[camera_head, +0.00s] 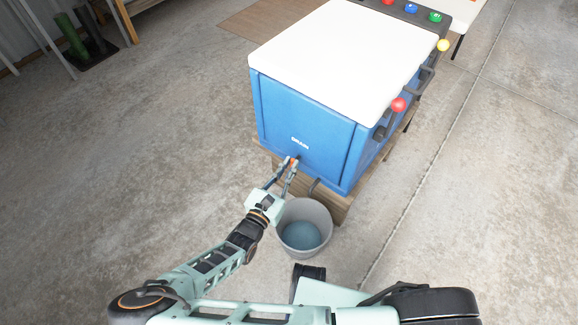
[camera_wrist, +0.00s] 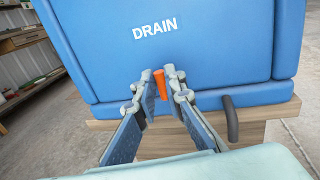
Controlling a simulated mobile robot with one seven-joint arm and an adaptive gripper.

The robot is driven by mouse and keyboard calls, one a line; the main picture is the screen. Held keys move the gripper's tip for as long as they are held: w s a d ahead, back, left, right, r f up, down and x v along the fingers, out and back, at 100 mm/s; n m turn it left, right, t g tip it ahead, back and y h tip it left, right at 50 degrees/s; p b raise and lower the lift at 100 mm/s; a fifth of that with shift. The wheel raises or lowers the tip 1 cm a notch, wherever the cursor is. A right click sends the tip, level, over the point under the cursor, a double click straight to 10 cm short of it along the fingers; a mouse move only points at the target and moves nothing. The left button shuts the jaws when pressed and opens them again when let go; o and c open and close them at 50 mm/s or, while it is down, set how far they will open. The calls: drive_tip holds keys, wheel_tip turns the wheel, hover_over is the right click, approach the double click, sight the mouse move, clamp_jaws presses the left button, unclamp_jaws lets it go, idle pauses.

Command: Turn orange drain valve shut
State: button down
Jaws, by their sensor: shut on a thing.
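The orange drain valve handle (camera_wrist: 161,86) sits low on the front of the blue cooler (camera_wrist: 215,55), below the white word DRAIN (camera_wrist: 154,28). It looks roughly upright, leaning a little in the wrist view. In the head view only a small orange bit of it (camera_head: 293,162) shows between the fingers. My gripper (camera_wrist: 160,76) reaches the handle from the front, one finger on each side, and is shut on it. It also shows in the head view (camera_head: 292,164). The fingers hide the handle's edges and the valve's base.
A grey bucket (camera_head: 322,211) with bluish contents stands on the floor below, right of my gripper. A dark bent pipe (camera_wrist: 231,120) hangs over the wooden stand (camera_wrist: 268,113).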

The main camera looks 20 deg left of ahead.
drive_tip(key=shift+m, duration=0.3)
drive_tip(key=m, duration=0.2)
drive_tip(key=m+t+h, duration=0.1)
drive_tip(key=m, duration=0.5)
drive_tip(key=shift+d+f, duration=0.35)
drive_tip(key=m, duration=0.2)
drive_tip(key=m+h, duration=0.1)
drive_tip(key=m, duration=0.1)
drive_tip(key=m+b, duration=0.1)
drive_tip(key=shift+s+f+m+h, duration=0.1)
drive_tip(key=shift+f+m+h, duration=0.2)
drive_tip(key=shift+m+h, duration=0.1)
drive_tip(key=m+h+b, duration=0.1)
drive_tip(key=m, duration=0.4)
drive_tip(key=shift+f+m, duration=0.15)
drive_tip(key=shift+m, duration=0.25)
drive_tip(key=shift+h+b, duration=0.3)
drive_tip(key=c, duration=2)
unclamp_jaws()
